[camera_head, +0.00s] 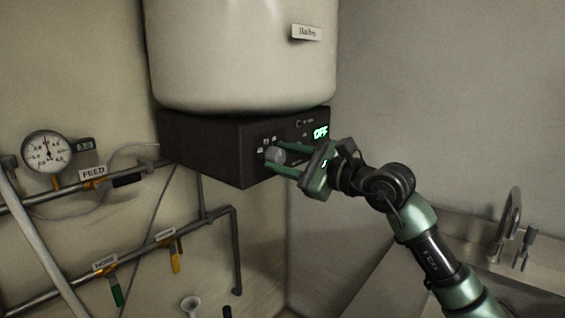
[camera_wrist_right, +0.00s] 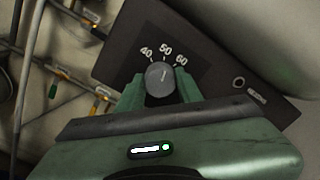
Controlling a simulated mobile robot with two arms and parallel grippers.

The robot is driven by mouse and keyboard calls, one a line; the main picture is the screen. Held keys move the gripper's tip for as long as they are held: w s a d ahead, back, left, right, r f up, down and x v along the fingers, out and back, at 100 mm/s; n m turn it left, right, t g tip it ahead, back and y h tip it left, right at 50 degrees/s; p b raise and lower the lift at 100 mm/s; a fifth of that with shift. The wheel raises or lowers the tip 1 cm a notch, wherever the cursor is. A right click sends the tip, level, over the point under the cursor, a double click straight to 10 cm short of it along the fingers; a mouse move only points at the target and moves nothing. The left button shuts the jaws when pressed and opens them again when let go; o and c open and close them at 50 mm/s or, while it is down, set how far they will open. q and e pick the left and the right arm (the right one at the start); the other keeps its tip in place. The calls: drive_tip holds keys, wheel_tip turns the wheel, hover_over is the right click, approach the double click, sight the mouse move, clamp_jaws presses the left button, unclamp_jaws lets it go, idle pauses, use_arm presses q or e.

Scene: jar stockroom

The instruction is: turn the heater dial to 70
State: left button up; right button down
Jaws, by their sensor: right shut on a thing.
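The heater dial (camera_head: 276,155) is a round grey knob on the front of a dark control box (camera_head: 205,146) under the white tank (camera_head: 240,60). My right gripper (camera_head: 279,163) is shut on the dial, one green finger on each side. My left gripper is not in view.
Pipes with a pressure gauge (camera_head: 47,152), a FEED label (camera_head: 93,173) and coloured valve handles run along the left wall. A sink with a tap (camera_head: 509,222) is at the lower right. A small button (camera_wrist_right: 238,83) sits right of the dial.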

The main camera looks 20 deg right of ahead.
drive_tip(key=m, duration=0.3)
drive_tip(key=shift+f+m, duration=0.1)
drive_tip(key=shift+m, duration=0.3)
drive_tip(key=m, duration=0.3)
drive_tip(key=shift+m, duration=0.3)
drive_tip(key=m+p, duration=0.1)
drive_tip(key=m, duration=0.2)
drive_tip(key=shift+m, duration=0.3)
drive_tip(key=shift+m+p, duration=0.95)
drive_tip(key=shift+m, duration=0.65)
drive_tip(key=c, duration=0.9)
unclamp_jaws()
drive_tip(key=shift+c, duration=0.2)
